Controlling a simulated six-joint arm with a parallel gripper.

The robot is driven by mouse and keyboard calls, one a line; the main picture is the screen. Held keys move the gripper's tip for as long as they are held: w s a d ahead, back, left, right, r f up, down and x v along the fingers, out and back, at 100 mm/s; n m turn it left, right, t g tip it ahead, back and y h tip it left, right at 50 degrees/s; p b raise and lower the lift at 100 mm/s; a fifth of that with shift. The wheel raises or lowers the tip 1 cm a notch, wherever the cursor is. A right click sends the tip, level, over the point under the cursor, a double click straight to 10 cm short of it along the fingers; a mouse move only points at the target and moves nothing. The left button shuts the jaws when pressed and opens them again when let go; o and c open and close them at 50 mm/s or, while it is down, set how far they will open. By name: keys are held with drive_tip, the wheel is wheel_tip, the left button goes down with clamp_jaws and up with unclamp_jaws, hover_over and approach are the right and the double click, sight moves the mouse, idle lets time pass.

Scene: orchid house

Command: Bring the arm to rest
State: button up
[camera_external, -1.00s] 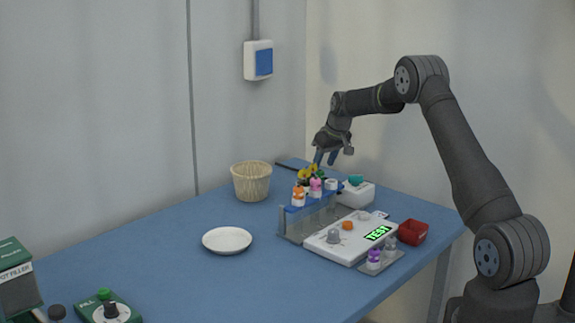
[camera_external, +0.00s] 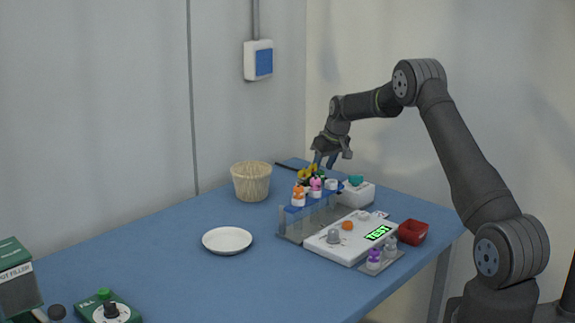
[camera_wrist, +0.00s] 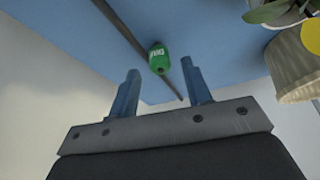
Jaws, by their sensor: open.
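My gripper (camera_external: 325,160) is at the far end of the blue table (camera_external: 180,260), above and behind the rack with coloured figures. Its two blue fingers are apart, with nothing held between them. In the wrist view the open gripper (camera_wrist: 160,88) has a green labelled object (camera_wrist: 158,58) beyond its fingertips, beside a dark rod (camera_wrist: 125,30). My arm is bent over the right side of the table.
A rack (camera_external: 308,212) holds orange and pink-topped items. A woven basket (camera_external: 251,182) and white saucer (camera_external: 227,240) stand left. The table's left-middle is clear.

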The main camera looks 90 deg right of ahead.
drive_tip(key=shift+x, duration=0.95)
drive_tip(key=shift+w+d+r, duration=0.1)
drive_tip(key=shift+d+r, duration=0.05)
drive_tip(key=shift+r, duration=0.1)
wheel_tip(320, 180, up, 4)
drive_tip(key=shift+f, duration=0.15)
drive_tip(key=s+a+r, duration=0.2)
drive_tip(key=s+r, duration=0.5)
drive_tip(key=s, duration=0.5)
drive_tip(key=w+a+r, duration=0.1)
drive_tip(key=a+r, duration=0.2)
drive_tip(key=a, duration=0.7)
drive_tip(key=w+a+r, duration=0.1)
drive_tip(key=a+r, duration=0.2)
drive_tip(key=a, duration=0.8)
drive_tip(key=shift+w+r, duration=0.35)
drive_tip(key=shift+a, duration=0.15)
